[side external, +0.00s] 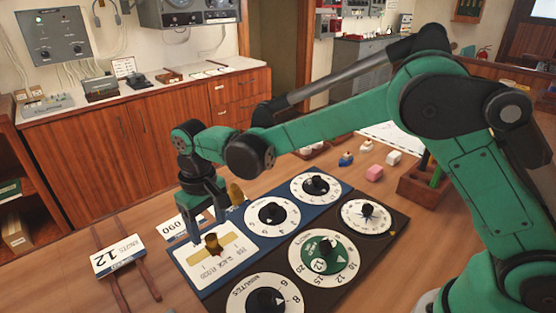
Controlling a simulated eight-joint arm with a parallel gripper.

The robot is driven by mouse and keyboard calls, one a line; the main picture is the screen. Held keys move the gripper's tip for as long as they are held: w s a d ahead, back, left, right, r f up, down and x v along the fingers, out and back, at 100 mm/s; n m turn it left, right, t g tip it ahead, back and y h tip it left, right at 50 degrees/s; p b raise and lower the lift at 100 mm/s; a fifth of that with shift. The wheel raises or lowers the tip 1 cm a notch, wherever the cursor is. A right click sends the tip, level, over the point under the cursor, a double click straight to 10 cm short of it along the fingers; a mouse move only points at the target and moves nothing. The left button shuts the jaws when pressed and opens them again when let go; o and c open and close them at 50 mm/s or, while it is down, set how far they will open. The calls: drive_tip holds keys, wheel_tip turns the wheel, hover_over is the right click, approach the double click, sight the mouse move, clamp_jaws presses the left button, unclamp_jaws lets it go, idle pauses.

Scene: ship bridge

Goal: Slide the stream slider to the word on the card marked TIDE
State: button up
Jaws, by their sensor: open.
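The stream slider has a dark, brass-toned knob (212,243) on a yellow bar, set on a white plate (238,258) at the left of the dial panel. Words are printed on the plate; they seem to read EBB, SLACK and FLOOD. The knob stands near the middle of the bar. My gripper (207,222) is open, pointing down just behind and above the knob, with its fingers apart. I cannot tell whether a finger touches the knob. A card reading KNOTS 12 (118,257) stands at the left. A card reading 090 (182,227) is partly hidden by my gripper. No TIDE marking is readable.
Several round dials fill the panel to the right, including a green one (323,256) and a compass-like one (367,214). A brass piece (236,193) stands behind my gripper. Small coloured blocks (374,173) and a wooden holder (422,190) lie farther right.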

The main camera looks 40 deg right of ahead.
sight(213, 236)
drive_tip(key=shift+r, duration=1.7)
drive_tip(key=shift+d+r, duration=0.2)
drive_tip(key=s+d+r+m+t, duration=0.1)
drive_tip(key=s+d+r+t, duration=0.2)
drive_tip(key=s+d+r, duration=0.4)
drive_tip(key=s+d+f+m+t, duration=0.1)
drive_tip(key=s+d+f+t, duration=0.1)
drive_tip(key=s+d+t, duration=0.2)
drive_tip(key=s+d, duration=0.1)
drive_tip(key=d, duration=0.2)
drive_tip(key=shift+s+d, duration=0.3)
drive_tip(key=shift+s, duration=0.1)
